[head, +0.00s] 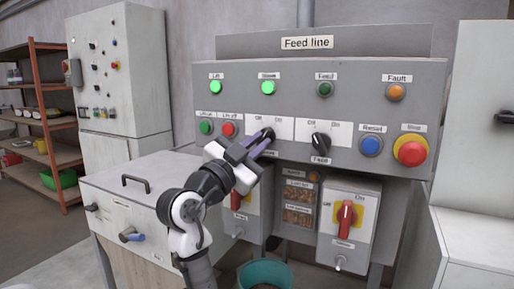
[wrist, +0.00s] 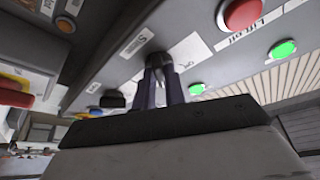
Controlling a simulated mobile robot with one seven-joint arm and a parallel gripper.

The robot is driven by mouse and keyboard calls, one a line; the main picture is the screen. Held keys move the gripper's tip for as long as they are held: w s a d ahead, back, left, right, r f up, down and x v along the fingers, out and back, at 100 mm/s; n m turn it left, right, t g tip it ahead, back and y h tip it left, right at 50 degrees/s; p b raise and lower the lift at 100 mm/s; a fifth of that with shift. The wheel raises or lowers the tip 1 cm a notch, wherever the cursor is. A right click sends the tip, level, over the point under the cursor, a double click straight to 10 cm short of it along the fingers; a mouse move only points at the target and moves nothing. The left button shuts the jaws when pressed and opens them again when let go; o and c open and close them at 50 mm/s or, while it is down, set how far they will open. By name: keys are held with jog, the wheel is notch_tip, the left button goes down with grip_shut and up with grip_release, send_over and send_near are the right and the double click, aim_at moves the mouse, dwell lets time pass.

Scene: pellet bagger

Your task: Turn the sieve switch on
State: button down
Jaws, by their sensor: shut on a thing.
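The sieve switch (head: 267,132) is a black rotary knob on a white Off/On plate (head: 285,128) in the middle of the Feed line panel. My gripper (head: 263,143) is shut on it, with one dark finger on either side. The fingers partly hide the knob, so I cannot tell its exact angle. The Sieve lamp (head: 268,87) above it glows green. In the wrist view the fingers (wrist: 161,80) reach up to the panel around the knob (wrist: 158,62).
The Feed knob (head: 320,144) sits just right, under a dark green Feed lamp (head: 325,88). The Lift lamp (head: 216,87) is lit green. A red button (head: 227,129) is left; the blue Reset (head: 371,145) and red stop button (head: 410,150) are right. Red-handled switches (head: 345,216) sit below.

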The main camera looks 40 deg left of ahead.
jog(key=c, duration=1.5)
grip_release()
jog(key=shift+o, duration=0.2)
jog(key=shift+s, duration=0.1)
jog(key=b+v, duration=0.2)
jog(key=v, duration=1.1)
jog(key=shift+s+f, duration=0.2)
jog(key=shift+s, duration=0.1)
jog(key=shift+a, duration=0.1)
